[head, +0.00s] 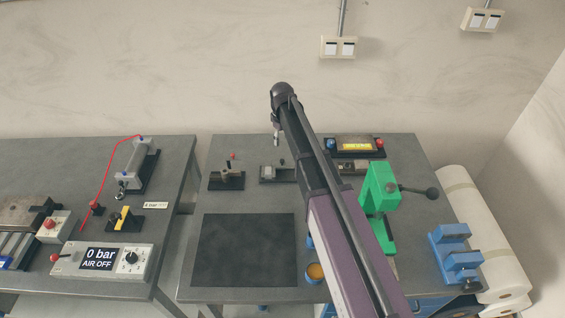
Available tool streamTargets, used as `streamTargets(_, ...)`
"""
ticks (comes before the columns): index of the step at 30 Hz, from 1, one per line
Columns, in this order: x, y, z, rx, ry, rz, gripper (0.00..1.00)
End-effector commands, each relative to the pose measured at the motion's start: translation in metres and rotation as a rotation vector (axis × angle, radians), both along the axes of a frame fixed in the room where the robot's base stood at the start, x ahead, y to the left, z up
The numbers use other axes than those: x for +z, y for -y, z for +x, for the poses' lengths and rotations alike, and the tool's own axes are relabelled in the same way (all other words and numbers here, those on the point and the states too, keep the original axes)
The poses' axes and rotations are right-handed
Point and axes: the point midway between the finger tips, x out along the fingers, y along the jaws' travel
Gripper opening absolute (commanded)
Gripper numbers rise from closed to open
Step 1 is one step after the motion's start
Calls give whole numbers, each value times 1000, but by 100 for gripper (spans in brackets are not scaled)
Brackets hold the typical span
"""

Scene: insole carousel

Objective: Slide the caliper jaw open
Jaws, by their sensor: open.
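My gripper (276,137) hangs from the end of my arm above the back of the right-hand table, and it is small in the head view. It is open, and I see nothing held in it. Below it, a low grey metal fixture on a dark base (268,174) sits on the table. This looks like the caliper, but it is too small to be sure. My arm stands close to its right side. How far its jaw stands open cannot be made out.
A small stand with a red tip (231,178) is left of the fixture. A black mat (243,250) lies in front. A green press (379,200) and a yellow-labelled box (353,145) are to the right. A gap separates the left table (170,200).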

Motion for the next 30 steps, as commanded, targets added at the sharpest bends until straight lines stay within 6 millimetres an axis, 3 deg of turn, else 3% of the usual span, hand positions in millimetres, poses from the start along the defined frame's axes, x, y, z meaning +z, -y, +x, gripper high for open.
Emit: streamTargets(30,-83,1,0,-1,0,0,62)
